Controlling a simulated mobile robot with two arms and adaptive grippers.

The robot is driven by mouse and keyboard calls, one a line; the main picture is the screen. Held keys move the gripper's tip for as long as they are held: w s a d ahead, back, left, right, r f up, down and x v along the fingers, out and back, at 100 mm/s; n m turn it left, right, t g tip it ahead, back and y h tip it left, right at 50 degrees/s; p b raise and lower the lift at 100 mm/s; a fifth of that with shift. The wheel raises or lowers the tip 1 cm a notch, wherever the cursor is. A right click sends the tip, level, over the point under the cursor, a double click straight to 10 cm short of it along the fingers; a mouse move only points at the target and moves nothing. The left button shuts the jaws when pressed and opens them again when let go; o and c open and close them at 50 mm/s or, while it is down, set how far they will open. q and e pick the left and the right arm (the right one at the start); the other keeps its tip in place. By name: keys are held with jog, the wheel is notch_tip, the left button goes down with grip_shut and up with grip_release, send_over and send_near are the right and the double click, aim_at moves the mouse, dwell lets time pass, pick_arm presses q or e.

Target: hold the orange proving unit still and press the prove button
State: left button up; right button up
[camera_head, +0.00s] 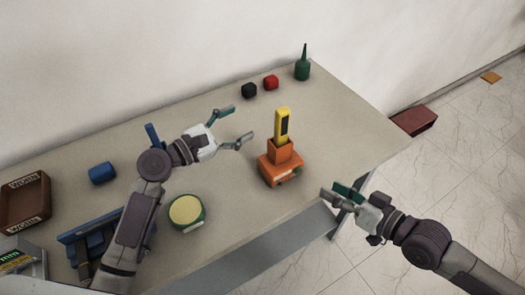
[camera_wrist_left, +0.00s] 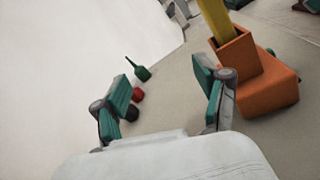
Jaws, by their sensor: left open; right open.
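The orange proving unit (camera_head: 283,171) stands on the table right of the middle, with a yellow tester (camera_head: 282,124) upright in its socket. A small green spot (camera_head: 297,171) shows on its right side; I cannot tell whether it is the prove button. My left gripper (camera_head: 241,126) is open and empty, left of and apart from the unit. In the left wrist view the unit (camera_wrist_left: 266,90) is just right of the open fingers (camera_wrist_left: 166,98). My right gripper (camera_head: 341,193) is open and empty, right of the unit near the table's front edge.
A black block (camera_head: 249,91), a red block (camera_head: 271,82) and a green bottle (camera_head: 303,66) stand at the back. A green tape roll (camera_head: 187,212), a blue cylinder (camera_head: 102,173) and a brown bin (camera_head: 24,199) are to the left. The table around the unit is clear.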

aim_at(288, 141)
pick_arm(q)
jog(key=s+d+f+n, duration=0.1)
jog(key=d, duration=0.1)
jog(key=s+d+f+n+g+h, duration=0.1)
jog(key=d, duration=0.1)
jog(key=s+d+f+n, duration=0.1)
jog(key=s+d+f, duration=0.1)
jog(key=d, duration=0.1)
jog(key=shift+s+g, duration=0.1)
jog(key=shift+g, duration=0.2)
jog(key=shift+d+f, duration=0.15)
jog(key=shift+d, duration=0.05)
jog(key=x, duration=0.7)
jog(key=shift+a, duration=0.1)
grip_shut()
pick_arm(e)
jog(key=shift+c, duration=0.2)
grip_shut()
dwell(0.3)
